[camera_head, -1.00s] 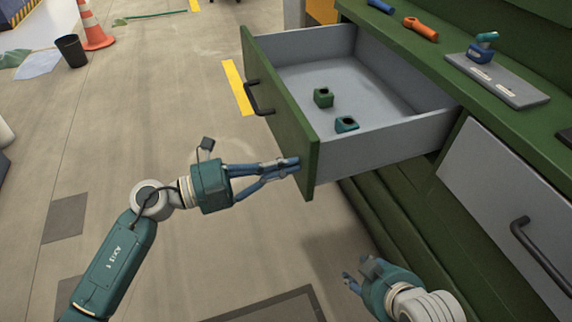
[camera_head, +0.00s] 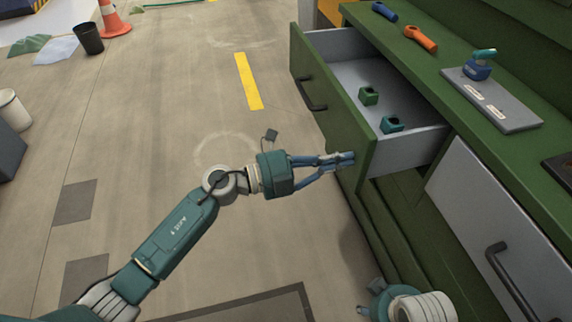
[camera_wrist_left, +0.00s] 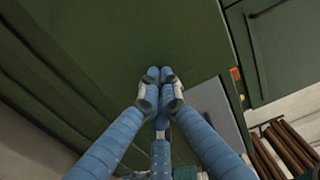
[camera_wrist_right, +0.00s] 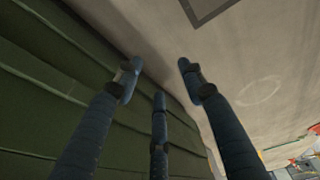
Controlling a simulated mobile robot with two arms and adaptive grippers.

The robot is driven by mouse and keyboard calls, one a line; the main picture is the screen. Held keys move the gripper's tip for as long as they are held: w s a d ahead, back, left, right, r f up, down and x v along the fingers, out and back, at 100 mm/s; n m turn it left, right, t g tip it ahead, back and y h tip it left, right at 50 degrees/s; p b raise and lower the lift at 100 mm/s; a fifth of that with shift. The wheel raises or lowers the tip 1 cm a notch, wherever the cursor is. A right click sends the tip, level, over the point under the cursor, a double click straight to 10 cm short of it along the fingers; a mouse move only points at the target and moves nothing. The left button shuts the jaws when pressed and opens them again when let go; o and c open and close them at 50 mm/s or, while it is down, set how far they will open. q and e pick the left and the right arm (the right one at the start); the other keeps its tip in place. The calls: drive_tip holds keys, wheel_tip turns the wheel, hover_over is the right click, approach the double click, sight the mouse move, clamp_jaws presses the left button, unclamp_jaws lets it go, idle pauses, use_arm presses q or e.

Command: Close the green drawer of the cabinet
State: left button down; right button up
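The green drawer (camera_head: 335,105) of the cabinet is partly open in the head view, with a green front, a dark handle (camera_head: 312,94) and a grey inside. A green block (camera_head: 368,96) and a teal block (camera_head: 392,124) lie in it. My left gripper (camera_head: 350,160) has its blue fingers together at the lower near end of the drawer front. In the left wrist view the fingertips (camera_wrist_left: 160,75) meet against a green surface, holding nothing visible. My right gripper (camera_wrist_right: 158,75) has its fingers spread and empty in the right wrist view, beside the cabinet's green lower side.
A grey drawer (camera_head: 500,235) with a dark handle is shut to the right. The worktop carries an orange tool (camera_head: 420,37), a blue tool (camera_head: 384,11) and a grey tray (camera_head: 500,102). The floor left of the cabinet is clear; a cone (camera_head: 113,18) and bin (camera_head: 88,38) stand far back.

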use_arm(q)
drive_tip(key=x, duration=0.9)
drive_tip(key=shift+d, duration=0.2)
drive_tip(key=b+x, duration=0.1)
drive_tip(key=x, duration=0.6)
drive_tip(key=shift+w+d+f, duration=0.1)
drive_tip(key=shift+d, duration=0.15)
drive_tip(key=shift+w+d, duration=0.15)
drive_tip(key=shift+d, duration=0.35)
use_arm(e)
drive_tip(key=v, duration=0.4)
drive_tip(key=shift+w+d, duration=0.15)
drive_tip(key=shift+d, duration=0.05)
use_arm(q)
drive_tip(key=shift+r, duration=0.35)
